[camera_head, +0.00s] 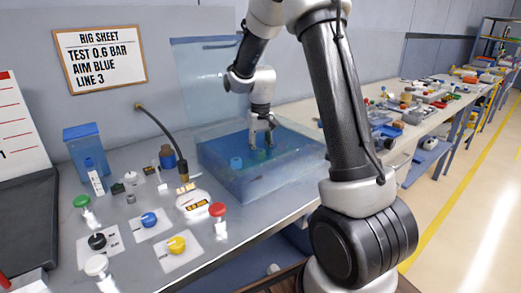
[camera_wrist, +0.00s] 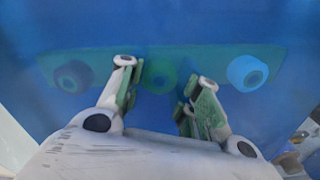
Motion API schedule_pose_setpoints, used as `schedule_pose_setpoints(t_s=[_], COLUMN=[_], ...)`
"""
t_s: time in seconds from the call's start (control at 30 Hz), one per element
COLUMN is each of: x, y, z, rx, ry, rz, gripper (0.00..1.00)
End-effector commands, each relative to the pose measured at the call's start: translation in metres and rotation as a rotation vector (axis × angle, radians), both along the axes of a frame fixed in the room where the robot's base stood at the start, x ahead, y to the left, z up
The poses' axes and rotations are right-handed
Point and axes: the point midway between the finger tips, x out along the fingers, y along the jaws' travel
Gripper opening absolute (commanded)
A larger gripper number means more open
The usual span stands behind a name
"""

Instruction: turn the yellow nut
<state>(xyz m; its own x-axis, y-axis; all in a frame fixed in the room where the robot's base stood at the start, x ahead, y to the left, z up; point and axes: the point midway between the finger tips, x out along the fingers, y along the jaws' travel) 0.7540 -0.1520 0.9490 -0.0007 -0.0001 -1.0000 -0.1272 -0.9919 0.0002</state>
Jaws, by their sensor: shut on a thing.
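The tank (camera_head: 240,183) is clear and holds blue liquid, which tints everything in it. In the wrist view, a teal plate (camera_wrist: 108,62) carries three round nuts. The middle one (camera_wrist: 160,76) looks green through the blue and appears to be the yellow nut; its lower part is near my fingers. My gripper (camera_head: 261,147) looks small in the head view.
The bench left of the tank holds a yellow knob (camera_head: 177,244), a blue knob (camera_head: 149,220), a red button (camera_head: 217,210) and a hose (camera_head: 165,125). A blue box (camera_head: 85,147) stands at the back. A rig sheet (camera_head: 100,59) hangs on the wall.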

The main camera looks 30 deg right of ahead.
Motion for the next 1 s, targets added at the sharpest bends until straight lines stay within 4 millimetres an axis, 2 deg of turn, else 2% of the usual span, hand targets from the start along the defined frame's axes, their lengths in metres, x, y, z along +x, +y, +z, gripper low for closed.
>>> schedule_pose_setpoints(t_s=[0.23,0.27,0.37,0.67,0.77,0.87,1.0], x=[0.001,0.001,0.001,0.000,0.001,0.001,0.002], y=[0.000,0.000,0.000,0.000,0.000,0.000,0.000], z=[0.001,0.001,0.001,0.001,0.006,0.021,0.052], rx=[0.000,0.000,0.000,0.000,0.000,-0.001,0.000], ry=[-0.002,-0.002,-0.002,-0.001,-0.002,-0.004,-0.006], rz=[0.001,0.001,0.001,0.001,0.001,0.001,0.001], gripper=[0.09,0.37,0.55,0.55,0.55,0.55,0.55])
